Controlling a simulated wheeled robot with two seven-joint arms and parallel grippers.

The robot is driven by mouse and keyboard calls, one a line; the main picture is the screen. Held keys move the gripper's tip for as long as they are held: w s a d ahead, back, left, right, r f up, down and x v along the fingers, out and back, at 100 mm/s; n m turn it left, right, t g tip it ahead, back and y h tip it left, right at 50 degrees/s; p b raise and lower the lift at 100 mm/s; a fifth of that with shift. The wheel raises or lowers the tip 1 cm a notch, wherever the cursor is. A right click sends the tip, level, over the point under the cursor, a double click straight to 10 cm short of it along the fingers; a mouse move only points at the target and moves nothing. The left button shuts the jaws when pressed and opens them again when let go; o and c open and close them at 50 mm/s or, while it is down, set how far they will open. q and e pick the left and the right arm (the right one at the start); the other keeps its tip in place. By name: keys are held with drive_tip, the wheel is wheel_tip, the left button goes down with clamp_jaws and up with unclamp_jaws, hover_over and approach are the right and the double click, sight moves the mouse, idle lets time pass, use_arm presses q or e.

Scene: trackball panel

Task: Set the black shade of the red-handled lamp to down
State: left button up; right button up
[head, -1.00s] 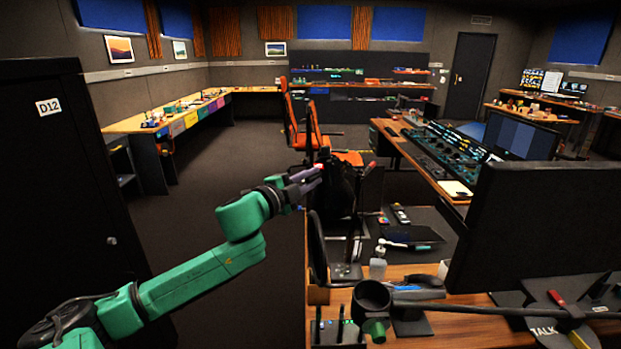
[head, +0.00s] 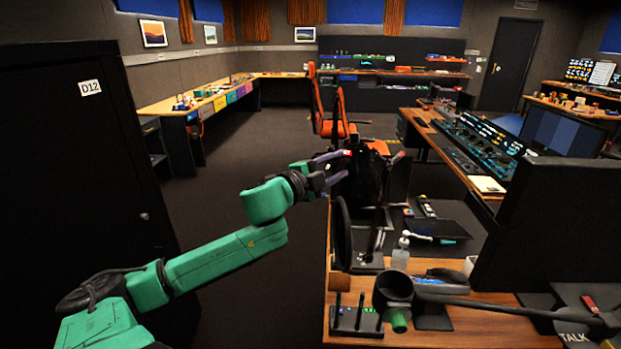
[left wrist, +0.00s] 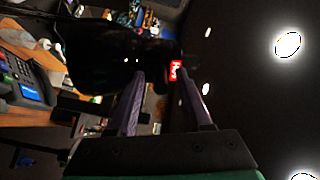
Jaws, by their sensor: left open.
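The black lamp shade (head: 366,180) is a dark shape beyond the near desk's left edge in the head view. It fills much of the upper left of the left wrist view (left wrist: 100,60). Its red handle (left wrist: 176,70) has white lettering and shows as a small red patch in the head view (head: 347,152). My left gripper (head: 338,168) is open, its purple fingers reaching toward the shade. In the wrist view the handle lies beside the right fingertip; I cannot tell whether they touch. The shade's tilt is hard to read against the dark. My right gripper is not in view.
The near desk (head: 480,330) holds a green-knobbed black cup-shaped thing (head: 393,290), a white bottle (head: 401,254) and a large black monitor (head: 560,220). A dark cabinet (head: 60,200) stands left. Orange chairs (head: 335,115) stand behind the shade. Floor left of the desk is clear.

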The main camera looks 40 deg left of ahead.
use_arm(q)
drive_tip(key=s+p, duration=0.1)
drive_tip(key=s, duration=1.2)
drive_tip(key=shift+s+a, duration=0.35)
